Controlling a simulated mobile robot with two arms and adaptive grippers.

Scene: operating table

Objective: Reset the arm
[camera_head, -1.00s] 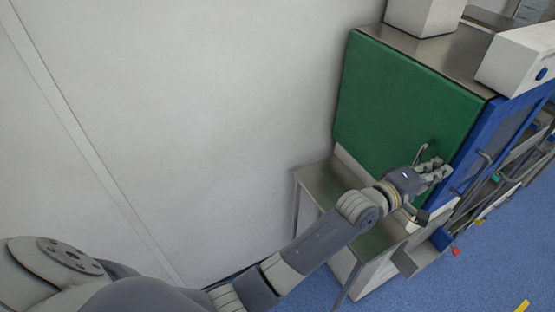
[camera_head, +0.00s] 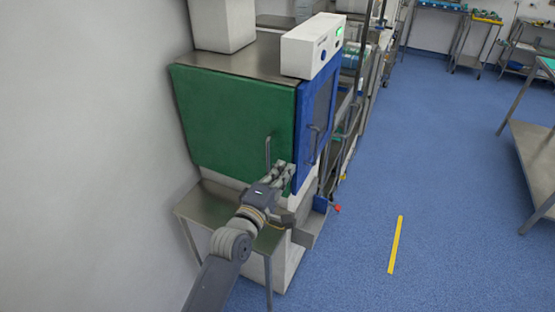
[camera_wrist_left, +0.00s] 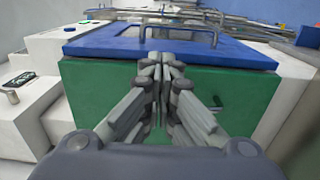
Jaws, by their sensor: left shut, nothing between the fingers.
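My left arm reaches in from the bottom of the head view. My left gripper (camera_head: 287,171) is at the lower right edge of the cabinet's green side panel (camera_head: 232,118), near a thin metal handle (camera_head: 268,152). In the left wrist view its fingers (camera_wrist_left: 162,68) meet at the tips and hold nothing. The green panel (camera_wrist_left: 90,88) and the blue door (camera_wrist_left: 110,42) show beyond the fingers. I cannot tell whether the fingertips touch the cabinet. My right gripper is in neither view.
A small steel table (camera_head: 212,203) stands below my left forearm, against the white wall (camera_head: 100,130). A white control box (camera_head: 312,45) sits on the cabinet. Blue floor (camera_head: 450,190) with a yellow strip (camera_head: 395,244) is open to the right. A steel trolley (camera_head: 535,150) stands at the right edge.

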